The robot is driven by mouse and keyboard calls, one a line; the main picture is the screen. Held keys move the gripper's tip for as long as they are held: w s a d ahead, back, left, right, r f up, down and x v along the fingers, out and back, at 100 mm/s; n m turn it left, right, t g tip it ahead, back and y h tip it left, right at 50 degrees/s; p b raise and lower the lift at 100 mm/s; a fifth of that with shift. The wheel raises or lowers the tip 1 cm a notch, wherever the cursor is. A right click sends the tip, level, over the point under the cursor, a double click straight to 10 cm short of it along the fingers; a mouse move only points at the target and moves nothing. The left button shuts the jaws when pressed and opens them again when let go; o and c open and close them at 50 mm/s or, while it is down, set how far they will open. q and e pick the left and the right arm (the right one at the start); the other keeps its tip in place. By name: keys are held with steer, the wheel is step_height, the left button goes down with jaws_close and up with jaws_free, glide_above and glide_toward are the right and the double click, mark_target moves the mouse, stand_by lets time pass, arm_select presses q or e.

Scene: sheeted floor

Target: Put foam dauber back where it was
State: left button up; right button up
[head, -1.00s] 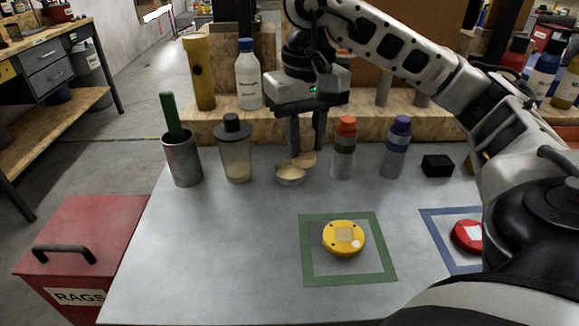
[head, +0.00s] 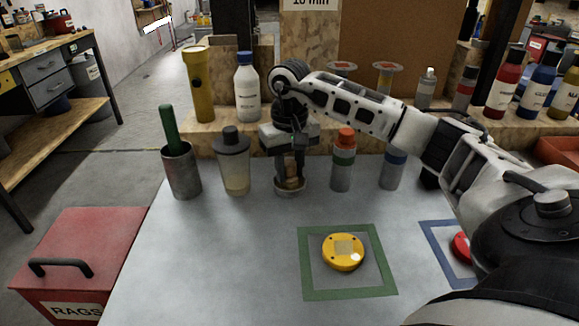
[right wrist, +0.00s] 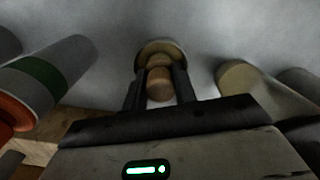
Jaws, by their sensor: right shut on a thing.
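My right gripper (head: 290,172) is shut on the foam dauber (head: 291,178), a small piece with a tan wooden handle. It points down over a small round dish (head: 290,191) on the grey bench top. In the right wrist view the dauber's rounded wooden handle (right wrist: 160,82) sits between the two fingers (right wrist: 160,92), with the dish's rim (right wrist: 143,49) around its lower end. The foam end is hidden, so I cannot tell whether it touches the dish's bottom. My left gripper is not in view.
A dark-lidded bottle (head: 233,165) stands close left of the dish, an orange-capped bottle (head: 342,165) close right. A metal cup (head: 181,172) holds a green-handled tool. A yellow puck (head: 343,252) lies inside a green square (head: 312,290). The bench's front left is clear.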

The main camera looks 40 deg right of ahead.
mark_target(289, 162)
steer(key=shift+f, duration=0.1)
steer(key=shift+f, duration=0.15)
steer(key=o, duration=0.9)
steer(key=shift+o, duration=0.2)
step_height(289, 162, up, 12)
steer(key=shift+p, duration=0.4)
